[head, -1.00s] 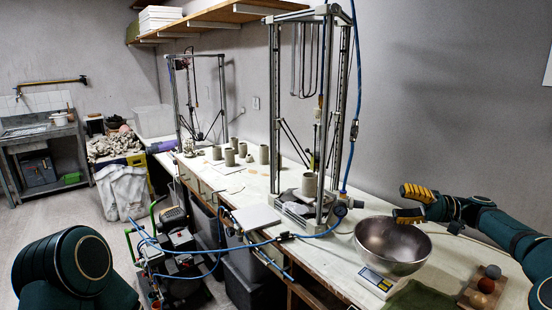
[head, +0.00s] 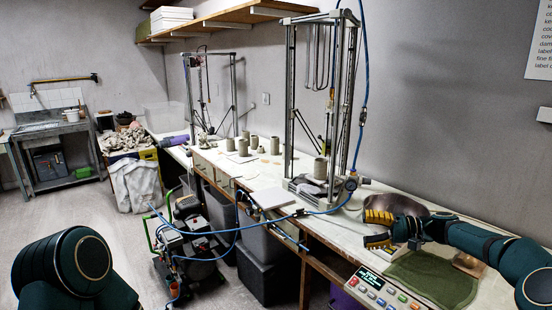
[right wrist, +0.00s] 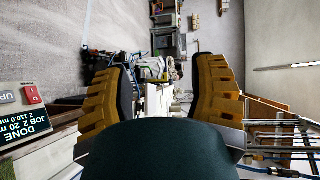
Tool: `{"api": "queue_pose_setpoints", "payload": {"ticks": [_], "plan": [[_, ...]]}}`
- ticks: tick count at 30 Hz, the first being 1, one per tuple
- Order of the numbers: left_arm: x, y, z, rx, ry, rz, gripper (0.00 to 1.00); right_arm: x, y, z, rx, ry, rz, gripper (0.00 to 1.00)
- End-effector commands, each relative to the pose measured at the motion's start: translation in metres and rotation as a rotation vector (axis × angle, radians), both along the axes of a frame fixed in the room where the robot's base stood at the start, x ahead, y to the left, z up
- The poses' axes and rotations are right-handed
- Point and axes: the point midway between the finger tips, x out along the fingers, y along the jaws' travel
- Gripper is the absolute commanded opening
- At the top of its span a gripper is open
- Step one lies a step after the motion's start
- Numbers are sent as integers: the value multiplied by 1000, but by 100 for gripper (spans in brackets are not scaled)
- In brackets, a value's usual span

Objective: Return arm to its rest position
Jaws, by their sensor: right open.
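My right arm comes in from the right in the head view. Its gripper (head: 378,228) has yellow ridged fingers and is open, in front of the metal bowl (head: 398,205), which it partly hides. In the right wrist view the two fingers of the gripper (right wrist: 160,90) stand wide apart with nothing between them. My left arm shows only as a dark green rounded link at the lower left of the head view; its gripper is out of the picture.
A long workbench (head: 262,182) runs along the wall, with a tall printer frame (head: 290,105) and several clay cups. A control panel (head: 382,290) with buttons and a green mat (head: 432,277) lie near the right arm. A pump unit (head: 187,245) stands on the floor.

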Motion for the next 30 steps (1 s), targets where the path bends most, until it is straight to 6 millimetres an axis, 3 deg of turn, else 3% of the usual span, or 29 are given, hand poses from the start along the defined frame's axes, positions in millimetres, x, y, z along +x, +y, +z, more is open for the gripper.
{"api": "queue_pose_setpoints", "payload": {"ticks": [1,5,8,14,18,21,24,27,30], "plan": [[0,0,-7,0,0,-1,57,-2,18,-29,-41,51,0,58],[0,0,-16,-1,0,-3,57,-15,60,-103,-180,170,-16,58],[0,0,-25,0,-1,-4,57,-36,88,-163,-307,246,-25,58],[0,0,-43,0,-1,-6,57,-105,128,-277,-586,328,-28,58],[0,0,-58,0,-2,-8,57,-171,143,-344,-784,316,-15,58],[0,0,-68,0,-2,-9,57,-220,147,-377,-898,272,-1,58],[0,0,-76,0,-3,-11,57,-263,148,-397,-977,217,12,58],[0,0,-82,0,-3,-12,57,-296,149,-406,-1020,164,23,58],[0,0,-86,0,-3,-12,57,-317,149,-409,-1041,125,27,58]]}}
